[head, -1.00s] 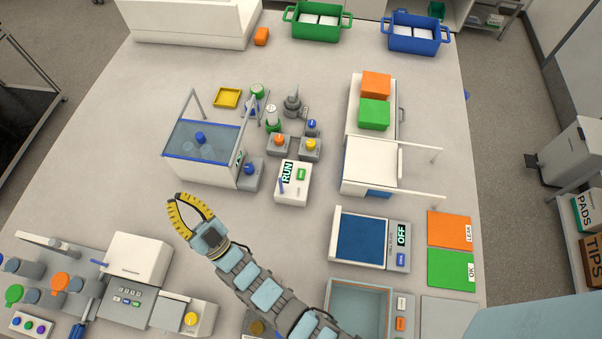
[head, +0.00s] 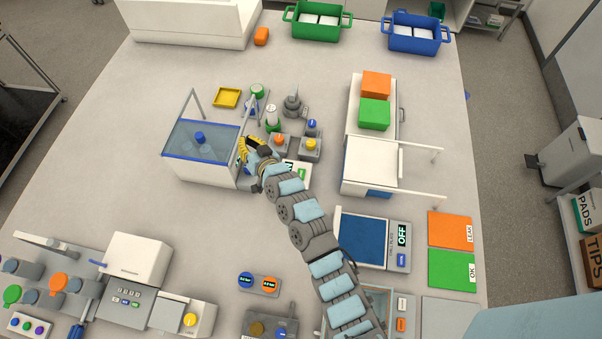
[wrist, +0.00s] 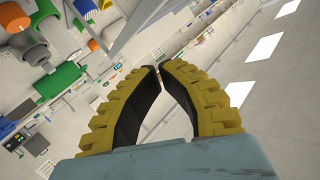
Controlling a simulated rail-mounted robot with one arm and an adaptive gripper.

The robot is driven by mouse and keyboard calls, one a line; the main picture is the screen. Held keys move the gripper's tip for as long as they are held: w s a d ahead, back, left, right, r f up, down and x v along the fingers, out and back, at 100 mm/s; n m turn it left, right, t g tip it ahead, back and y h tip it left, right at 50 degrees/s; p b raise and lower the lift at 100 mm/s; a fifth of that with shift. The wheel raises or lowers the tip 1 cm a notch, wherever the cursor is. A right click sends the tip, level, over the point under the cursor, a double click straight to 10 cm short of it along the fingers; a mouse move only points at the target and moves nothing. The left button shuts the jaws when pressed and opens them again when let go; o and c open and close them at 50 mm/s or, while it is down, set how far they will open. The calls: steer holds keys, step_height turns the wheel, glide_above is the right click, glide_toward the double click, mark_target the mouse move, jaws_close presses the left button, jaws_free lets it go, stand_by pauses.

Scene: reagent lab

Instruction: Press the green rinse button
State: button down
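A green button (head: 302,174) shows on the white box with the RUN display at the middle of the bench. Its lettering is too small to read, and my arm hides most of the box. A small green key (head: 136,304) also shows on the white instrument at front left. My gripper (head: 246,147) is between the blue-rimmed clear tank and the RUN box, left of and beyond the green button, apart from it.
The blue-rimmed tank (head: 205,158) stands close at my gripper's left. Small holders with an orange cap (head: 279,139) and a yellow cap (head: 311,144) stand close at its right. Several bottles stand just behind. The bench between the tank and the front instruments is clear.

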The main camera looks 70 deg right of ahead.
steer(key=s+d+f+g+y, duration=0.2)
steer(key=s+d+f, duration=0.15)
steer(key=s, duration=0.25)
steer(key=g+y, duration=0.2)
steer(key=y, duration=0.3)
glide_above(299, 173)
steer(key=f, duration=0.1)
steer(key=shift+a, duration=0.1)
steer(key=shift+f+b, duration=3.15)
steer(key=shift+f, duration=1.25)
steer(key=shift+f, duration=0.1)
steer(key=shift+f+b, duration=0.3)
